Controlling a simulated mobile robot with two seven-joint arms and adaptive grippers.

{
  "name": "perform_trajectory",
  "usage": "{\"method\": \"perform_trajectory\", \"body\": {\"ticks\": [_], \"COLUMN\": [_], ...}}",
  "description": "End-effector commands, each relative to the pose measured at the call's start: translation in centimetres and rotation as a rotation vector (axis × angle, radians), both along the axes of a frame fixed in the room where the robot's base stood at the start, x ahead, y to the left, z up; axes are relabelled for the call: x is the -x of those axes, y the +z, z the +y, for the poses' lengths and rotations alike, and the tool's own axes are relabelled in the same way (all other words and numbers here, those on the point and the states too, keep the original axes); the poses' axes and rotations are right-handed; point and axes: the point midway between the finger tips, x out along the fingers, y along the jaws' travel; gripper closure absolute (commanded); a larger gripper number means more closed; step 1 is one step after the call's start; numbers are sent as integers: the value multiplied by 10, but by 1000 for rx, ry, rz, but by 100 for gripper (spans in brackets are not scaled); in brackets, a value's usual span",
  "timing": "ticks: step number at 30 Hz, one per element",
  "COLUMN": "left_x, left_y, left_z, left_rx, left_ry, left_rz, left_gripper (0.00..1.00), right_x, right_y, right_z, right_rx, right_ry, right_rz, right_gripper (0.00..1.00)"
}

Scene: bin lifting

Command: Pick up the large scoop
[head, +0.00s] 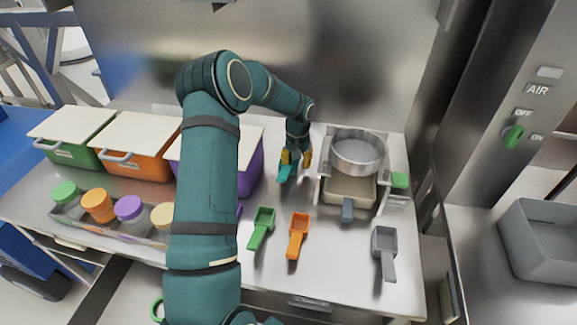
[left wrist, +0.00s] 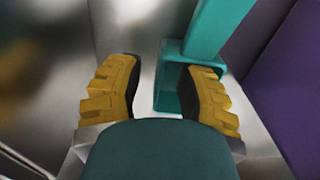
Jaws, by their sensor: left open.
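My left gripper (head: 296,160) is open at the back middle of the steel table, left of the sieve stand. A teal object (head: 286,174) is at its fingers; the left wrist view shows this teal object (left wrist: 172,85) between the open fingers, closer to the right-hand one, with an upright part and a flat part. I cannot tell whether it is the large scoop. A green scoop (head: 262,228), an orange scoop (head: 298,236) and a grey scoop (head: 385,252) lie at the front. The grey one looks largest of these. My right gripper is out of view.
A stand (head: 322,185) with a round metal sieve (head: 358,152) is right of the gripper. Green (head: 75,137), orange (head: 140,147) and purple (head: 248,160) bins stand left. Lidded jars (head: 98,205) sit in a front tray. Bare table lies between gripper and scoops.

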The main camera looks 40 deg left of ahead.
Motion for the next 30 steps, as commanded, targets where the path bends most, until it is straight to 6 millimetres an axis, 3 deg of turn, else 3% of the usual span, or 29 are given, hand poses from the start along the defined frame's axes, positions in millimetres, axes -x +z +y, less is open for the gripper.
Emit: {"method": "perform_trajectory", "body": {"ticks": [4,11,12,15,30], "left_x": [0,0,0,0,0], "left_y": [-20,-22,-22,-22,-21], "left_z": [0,0,0,0,0], "left_rx": [0,0,0,0,0], "left_ry": [0,0,0,0,0], "left_rz": [1,0,0,0,0], "left_gripper": [63,63,67,100,100], "right_x": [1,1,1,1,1], "right_y": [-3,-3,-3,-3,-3], "right_z": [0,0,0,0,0], "right_rx": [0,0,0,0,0], "right_ry": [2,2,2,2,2], "right_rz": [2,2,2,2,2], "right_gripper": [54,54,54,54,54]}}
